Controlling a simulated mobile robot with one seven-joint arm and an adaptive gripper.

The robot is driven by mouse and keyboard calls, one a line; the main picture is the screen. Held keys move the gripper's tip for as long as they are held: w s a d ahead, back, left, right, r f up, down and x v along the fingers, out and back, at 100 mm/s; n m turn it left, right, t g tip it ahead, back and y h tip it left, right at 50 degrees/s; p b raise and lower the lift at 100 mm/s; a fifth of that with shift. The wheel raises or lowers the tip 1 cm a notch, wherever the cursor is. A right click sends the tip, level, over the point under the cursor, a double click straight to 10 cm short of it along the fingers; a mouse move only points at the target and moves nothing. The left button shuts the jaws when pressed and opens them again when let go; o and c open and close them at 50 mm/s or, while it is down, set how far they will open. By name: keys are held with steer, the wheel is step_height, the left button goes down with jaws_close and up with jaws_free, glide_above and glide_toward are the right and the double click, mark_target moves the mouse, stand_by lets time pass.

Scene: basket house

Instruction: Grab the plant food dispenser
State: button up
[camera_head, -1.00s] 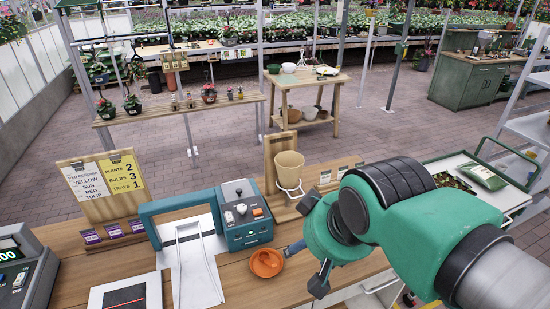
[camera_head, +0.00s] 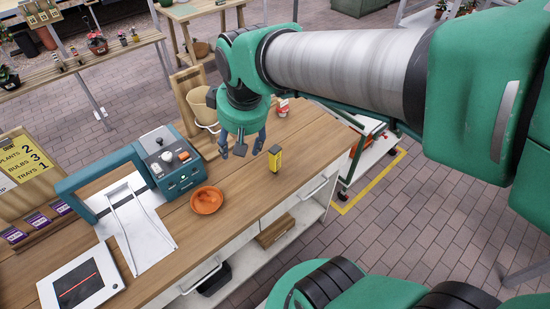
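A small upright yellow and black item (camera_head: 275,159) stands on the wooden counter (camera_head: 325,140); it may be the plant food dispenser, but no label is readable. A small red and white item (camera_head: 282,107) stands farther back on the counter. My gripper (camera_head: 241,146) points down over the counter, just left of the yellow and black item and apart from it.
An orange dish (camera_head: 207,199) lies on the counter, left of the gripper. A teal control box (camera_head: 168,160) with knobs stands behind it. A beige pot (camera_head: 203,106) hangs on a wooden stand behind my gripper. The counter's front right is clear.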

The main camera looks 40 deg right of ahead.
steer(key=w+d+f+g+p, duration=0.2)
steer(key=w+d+f, duration=0.5)
steer(key=d, duration=0.3)
steer(key=n+g+p, duration=0.1)
steer(key=g, duration=0.1)
glide_above(276, 150)
steer(key=shift+y, duration=0.3)
step_height(276, 150, down, 10)
steer(key=shift+w+r, duration=0.1)
steer(key=shift+w, duration=0.05)
step_height(276, 150, down, 8)
steer(key=shift+r+b, duration=0.2)
steer(key=shift+b, duration=0.25)
steer(key=shift+f, duration=0.5)
steer(key=shift+f, duration=0.1)
steer(key=shift+w+f+b, duration=0.2)
steer(key=shift+f+b, duration=0.2)
steer(key=shift+f, duration=2.15)
